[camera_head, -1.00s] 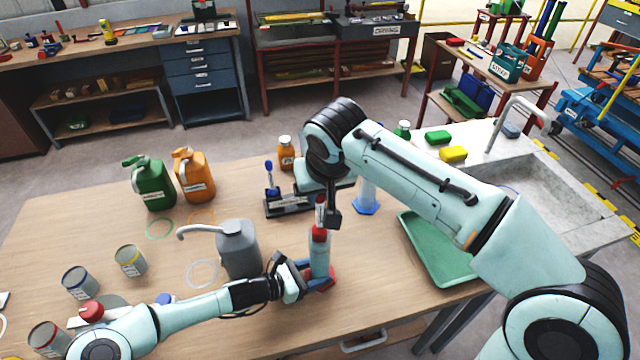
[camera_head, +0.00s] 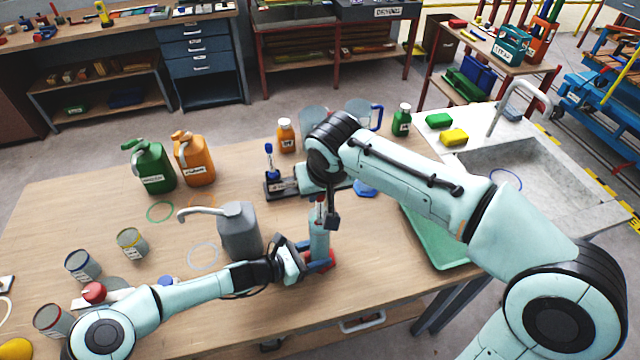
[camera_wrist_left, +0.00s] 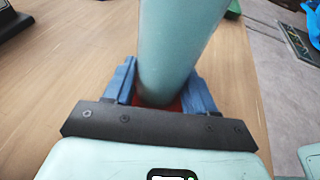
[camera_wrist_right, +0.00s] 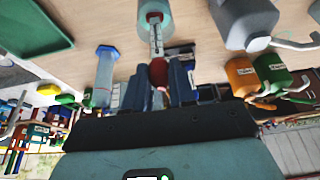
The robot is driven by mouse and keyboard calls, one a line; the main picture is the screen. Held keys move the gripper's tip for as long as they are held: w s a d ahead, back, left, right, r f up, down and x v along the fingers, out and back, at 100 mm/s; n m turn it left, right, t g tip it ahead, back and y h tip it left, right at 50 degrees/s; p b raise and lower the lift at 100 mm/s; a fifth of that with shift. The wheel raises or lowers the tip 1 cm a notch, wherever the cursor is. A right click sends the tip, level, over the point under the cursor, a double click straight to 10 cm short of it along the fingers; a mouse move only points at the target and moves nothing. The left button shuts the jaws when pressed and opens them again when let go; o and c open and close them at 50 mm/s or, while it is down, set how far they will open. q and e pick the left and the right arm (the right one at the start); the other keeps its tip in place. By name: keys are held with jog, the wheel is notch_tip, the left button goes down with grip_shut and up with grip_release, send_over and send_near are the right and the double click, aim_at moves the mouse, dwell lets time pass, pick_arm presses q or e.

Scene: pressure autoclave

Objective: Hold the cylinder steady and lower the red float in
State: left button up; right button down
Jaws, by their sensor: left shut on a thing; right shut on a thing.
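The clear, pale cylinder (camera_head: 319,240) stands upright on its red base (camera_head: 326,263) near the front of the table. My left gripper (camera_head: 303,258) is shut around its lower part, just above the base; the left wrist view also shows the cylinder (camera_wrist_left: 180,45) between the blue fingers (camera_wrist_left: 160,88). The red float (camera_wrist_right: 157,40) has a white marked stem and a red top. My right gripper (camera_head: 327,212) is shut on that top, above the cylinder. In the right wrist view the float's lower end is within the cylinder's mouth (camera_wrist_right: 166,10); how deep is unclear.
A grey spouted jug (camera_head: 239,232) stands close left of the cylinder. A blue-based cylinder (camera_wrist_right: 104,75) and a dark stand (camera_head: 280,187) are behind. A green tray (camera_head: 432,240) lies to the right, before the sink (camera_head: 520,165). Green (camera_head: 150,168) and orange (camera_head: 194,160) jugs stand back left.

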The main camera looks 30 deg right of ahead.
jog(key=shift+f, duration=1.25)
jog(key=c, duration=0.9)
grip_release()
jog(key=shift+o, duration=0.2)
jog(key=v, duration=1.2)
jog(key=shift+s, duration=0.1)
